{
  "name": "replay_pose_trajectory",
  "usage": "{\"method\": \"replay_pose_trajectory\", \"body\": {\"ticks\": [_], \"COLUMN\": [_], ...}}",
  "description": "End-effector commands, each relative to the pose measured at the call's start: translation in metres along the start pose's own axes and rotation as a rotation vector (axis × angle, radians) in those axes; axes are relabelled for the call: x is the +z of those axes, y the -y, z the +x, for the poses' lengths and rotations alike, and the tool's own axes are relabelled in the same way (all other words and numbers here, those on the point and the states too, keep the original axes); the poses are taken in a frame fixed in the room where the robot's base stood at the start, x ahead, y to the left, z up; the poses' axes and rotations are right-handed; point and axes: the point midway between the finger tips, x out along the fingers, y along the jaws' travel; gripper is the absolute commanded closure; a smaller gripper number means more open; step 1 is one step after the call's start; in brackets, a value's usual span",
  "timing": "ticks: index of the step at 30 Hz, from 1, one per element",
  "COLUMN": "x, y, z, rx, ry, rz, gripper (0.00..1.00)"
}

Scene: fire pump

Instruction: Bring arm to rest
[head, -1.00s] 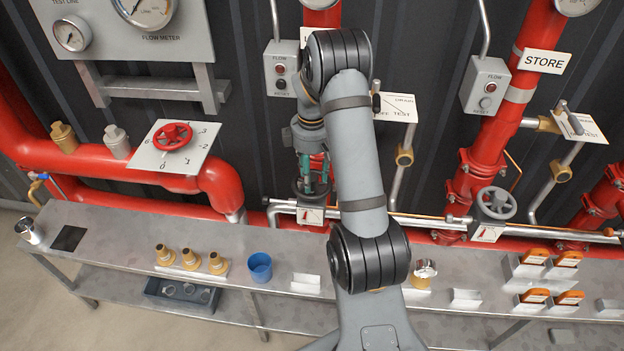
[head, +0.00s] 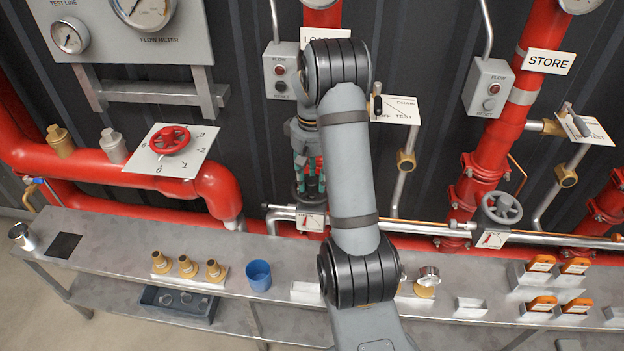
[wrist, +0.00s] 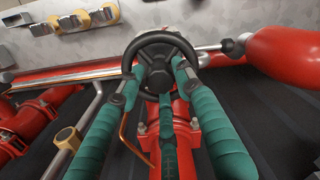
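My arm reaches up from the bottom centre in the head view and bends down at the wall. My gripper (head: 309,187) has teal fingers and hangs over a dark handwheel on the pipe, partly hidden by the arm. In the wrist view, the fingers of my gripper (wrist: 157,85) are spread apart. The black handwheel (wrist: 160,48) lies at the fingertips, with fingers to its left and right and one in front. I cannot tell whether the fingers touch its rim. Nothing is seen held.
A bench (head: 120,250) runs below the pipes, with brass fittings (head: 187,266), a blue cup (head: 258,276) and orange-topped pieces (head: 541,263). A red handwheel (head: 170,139) is at left and a grey handwheel (head: 501,207) at right. A black lever (head: 377,100) stands close beside my arm.

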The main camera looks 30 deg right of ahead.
Motion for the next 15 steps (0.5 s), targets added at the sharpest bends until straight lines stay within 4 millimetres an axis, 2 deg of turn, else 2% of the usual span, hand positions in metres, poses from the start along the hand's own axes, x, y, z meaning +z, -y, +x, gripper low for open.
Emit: {"method": "replay_pose_trajectory", "body": {"ticks": [15], "x": [0.0002], "y": [0.0], "z": [0.0003], "rx": [0.0], "ry": [0.001], "rz": [-0.002], "gripper": [0.97]}}
